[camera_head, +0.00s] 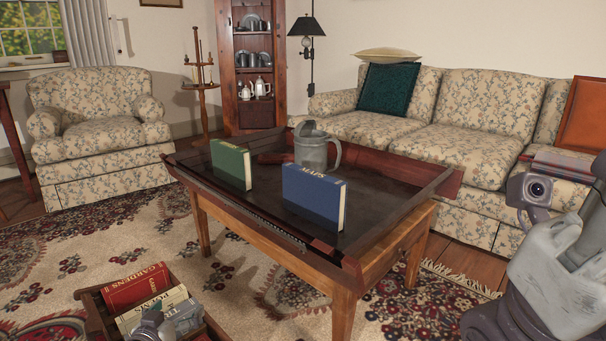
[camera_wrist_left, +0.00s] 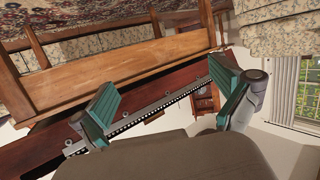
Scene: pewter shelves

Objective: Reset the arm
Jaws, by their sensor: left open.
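My left gripper (camera_head: 168,325) shows only in part at the bottom left of the head view, over or beside a wooden crate. In the left wrist view its two teal fingers (camera_wrist_left: 166,80) are spread wide apart, with nothing held between them. My right arm (camera_head: 560,270) comes in at the right edge of the head view, its forearm and wrist camera raised beside the sofa. Its gripper fingers do not show.
A wooden crate (camera_head: 92,312) holds several books at the bottom left. A coffee table (camera_head: 345,300) bears a green book (camera_head: 231,164), a blue book (camera_head: 313,197) and a metal mug (camera_head: 312,150). An armchair (camera_head: 100,110) and sofa (camera_head: 465,150) stand behind. Patterned carpet lies left of the table.

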